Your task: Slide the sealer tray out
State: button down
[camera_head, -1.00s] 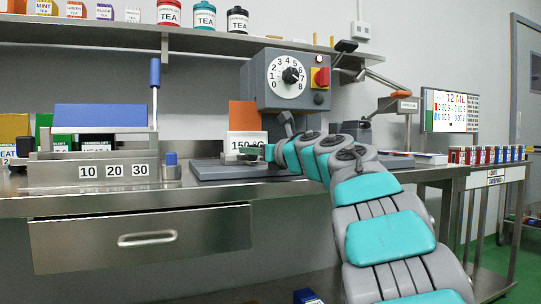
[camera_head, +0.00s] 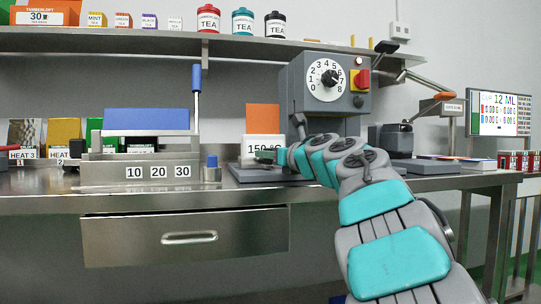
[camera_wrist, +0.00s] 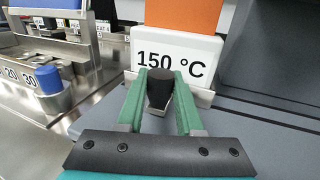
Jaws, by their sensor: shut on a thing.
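The sealer is a grey machine (camera_head: 300,90) with a dial on the bench, with a flat grey base (camera_head: 250,174) below. A white block marked 150 °C (camera_head: 258,147) stands at its front, with an orange piece (camera_head: 263,117) upright behind; the block also shows in the wrist view (camera_wrist: 172,62). A thin metal tray lip (camera_wrist: 204,98) shows under the block, with a black knob (camera_wrist: 160,88) on a small metal bracket in front. My gripper (camera_wrist: 160,92) is shut on the knob, one green finger on each side. In the head view my gripper (camera_head: 270,155) is partly hidden by my arm.
Left of the sealer stand a blue-lidded device (camera_head: 146,120) with an upright blue lever, marked 10 20 30, and a small blue-capped piece (camera_head: 211,168). A closed drawer (camera_head: 185,238) is below the bench. Tea tins line the shelf (camera_head: 150,38). A monitor (camera_head: 505,112) stands right.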

jog(key=c, duration=0.8)
grip_release()
jog(key=shift+s+a, duration=0.1)
jog(key=shift+a, duration=0.25)
jog(key=shift+c, duration=0.2)
jog(key=shift+s+d, duration=0.35)
jog(key=shift+b+v, duration=0.45)
jog(key=shift+v, duration=3)
jog(key=shift+a, duration=0.1)
